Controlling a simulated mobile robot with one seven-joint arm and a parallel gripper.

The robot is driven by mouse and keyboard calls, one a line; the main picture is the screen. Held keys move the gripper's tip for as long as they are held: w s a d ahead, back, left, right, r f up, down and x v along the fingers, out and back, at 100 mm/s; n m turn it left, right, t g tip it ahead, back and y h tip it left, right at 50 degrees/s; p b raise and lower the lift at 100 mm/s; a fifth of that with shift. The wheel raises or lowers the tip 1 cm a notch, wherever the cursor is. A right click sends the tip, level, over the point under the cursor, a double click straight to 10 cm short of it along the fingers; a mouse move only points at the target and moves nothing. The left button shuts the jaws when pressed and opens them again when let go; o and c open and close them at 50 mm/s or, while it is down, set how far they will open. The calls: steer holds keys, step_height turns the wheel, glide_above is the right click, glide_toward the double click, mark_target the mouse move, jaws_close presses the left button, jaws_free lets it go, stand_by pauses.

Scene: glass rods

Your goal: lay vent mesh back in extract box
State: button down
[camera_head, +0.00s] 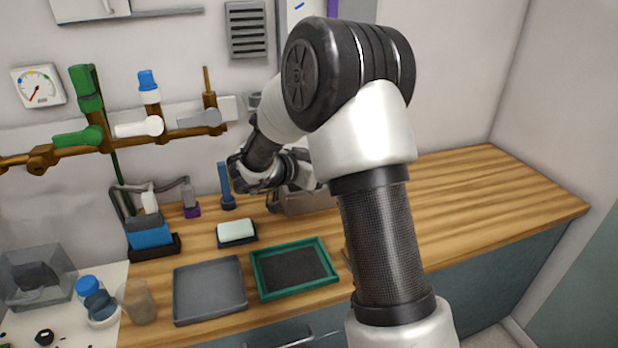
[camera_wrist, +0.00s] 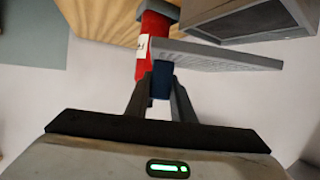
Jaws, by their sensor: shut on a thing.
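In the wrist view my gripper (camera_wrist: 161,84) is shut, with a blue piece between its fingertips. A thin grey slatted panel, which looks like the vent mesh (camera_wrist: 228,56), reaches out to the right from the fingertips, seen nearly edge-on. I take the blue piece to be its grip, but the join is hidden. A grey open box, which looks like the extract box (camera_wrist: 301,12), stands on the wooden counter at the upper right, with the mesh apart from it. In the head view the box (camera_head: 309,204) is partly hidden by my arm, and the mesh cannot be made out.
A red cylinder (camera_wrist: 150,38) with a white label stands close behind the mesh. In the head view a blue post (camera_head: 226,186), a soap dish (camera_head: 237,232), a grey tray (camera_head: 209,291) and a green-rimmed tray (camera_head: 292,268) occupy the counter. The counter's right side is clear.

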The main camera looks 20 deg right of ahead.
steer(key=s+a+f+m+g+h, duration=0.1)
steer(key=s+f+m+g, duration=0.4)
steer(key=s+g, duration=0.15)
steer(key=shift+t, duration=0.45)
steer(key=w+b, duration=0.2)
steer(key=w, duration=1.3)
steer(key=shift+r, duration=0.1)
steer(key=shift+w+r+b, duration=0.15)
steer(key=shift+w+b, duration=0.15)
steer(key=shift+w, duration=0.3)
steer(key=shift+f+b, duration=0.65)
steer(key=shift+f, duration=1.1)
steer(key=shift+f, duration=0.2)
steer(key=c, duration=1.5)
jaws_free()
steer(key=shift+c, duration=0.2)
